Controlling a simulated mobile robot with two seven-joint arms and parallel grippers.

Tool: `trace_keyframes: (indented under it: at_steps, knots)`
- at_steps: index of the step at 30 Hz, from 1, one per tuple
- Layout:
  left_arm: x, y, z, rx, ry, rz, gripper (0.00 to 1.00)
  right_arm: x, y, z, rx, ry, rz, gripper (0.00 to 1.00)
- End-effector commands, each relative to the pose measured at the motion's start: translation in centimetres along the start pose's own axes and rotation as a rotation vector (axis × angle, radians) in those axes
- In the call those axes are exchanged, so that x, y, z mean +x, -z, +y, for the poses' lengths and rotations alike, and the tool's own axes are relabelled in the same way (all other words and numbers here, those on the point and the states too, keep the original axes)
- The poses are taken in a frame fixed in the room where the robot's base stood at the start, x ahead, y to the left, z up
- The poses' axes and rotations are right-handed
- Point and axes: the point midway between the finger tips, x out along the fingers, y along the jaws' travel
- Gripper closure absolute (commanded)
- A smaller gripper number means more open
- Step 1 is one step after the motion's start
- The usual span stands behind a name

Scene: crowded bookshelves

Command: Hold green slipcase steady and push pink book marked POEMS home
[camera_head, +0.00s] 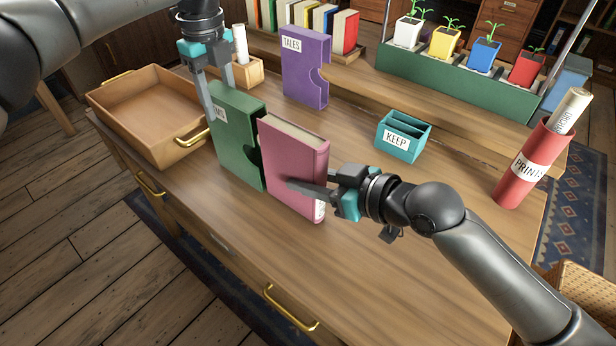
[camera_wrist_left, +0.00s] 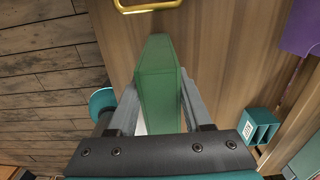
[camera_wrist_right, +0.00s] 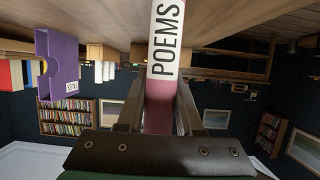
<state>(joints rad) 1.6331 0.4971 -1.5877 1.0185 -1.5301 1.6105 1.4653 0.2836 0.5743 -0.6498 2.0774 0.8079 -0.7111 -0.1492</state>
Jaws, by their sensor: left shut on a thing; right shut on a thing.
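The green slipcase (camera_head: 236,150) stands upright on the desk, its open side facing right. My left gripper (camera_head: 222,97) is shut on its upper left part from above; the left wrist view shows the slipcase (camera_wrist_left: 160,85) between the fingers. The pink book (camera_head: 297,170) stands upright at the slipcase's mouth, with most of it outside on the right. My right gripper (camera_head: 312,188) is shut on the book's right part, one finger across the front cover.
A purple TALES slipcase (camera_head: 306,68) stands behind. A teal KEEP box (camera_head: 402,136) and a red PRINTS tube (camera_head: 524,165) stand to the right. A wooden tray (camera_head: 150,113) is at left. The desk's front is clear.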

Motion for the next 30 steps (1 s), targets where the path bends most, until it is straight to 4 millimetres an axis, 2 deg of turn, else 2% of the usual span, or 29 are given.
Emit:
trace_keyframes:
  at_steps: [30]
  knots:
    - [0.0, 0.0, 0.0, 0.0, 0.001, 0.0, 0.9, 2.1, 1.0, 0.0, 0.0, -0.001, 0.005, 1.0]
